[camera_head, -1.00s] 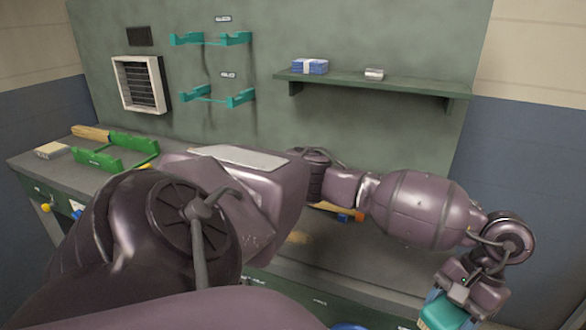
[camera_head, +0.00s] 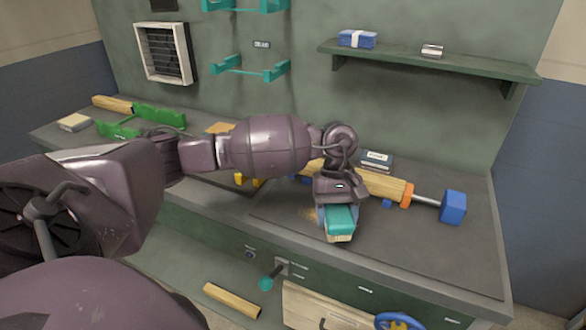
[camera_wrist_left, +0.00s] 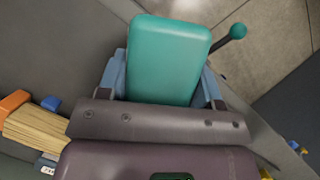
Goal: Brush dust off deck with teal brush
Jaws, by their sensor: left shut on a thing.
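The teal brush (camera_head: 340,219) is held in my left gripper (camera_head: 338,212), with its pale bristles pointing down near the deck's front edge. The brush also fills the upper middle of the left wrist view (camera_wrist_left: 167,60), with a blue finger on each side of it. The deck (camera_head: 400,243) is the dark bench top. A small patch of tan dust (camera_head: 311,214) shows on it just left of the brush. Whether the bristles touch the deck I cannot tell. My right gripper is not in view.
A wooden cylinder (camera_head: 380,184) with an orange collar and blue block (camera_head: 453,207) lies behind the gripper. A dark box (camera_head: 377,160) stands behind it. Green brackets (camera_head: 150,120) are at left. A teal-knobbed lever (camera_head: 266,283) projects below the front edge. The deck's right front is clear.

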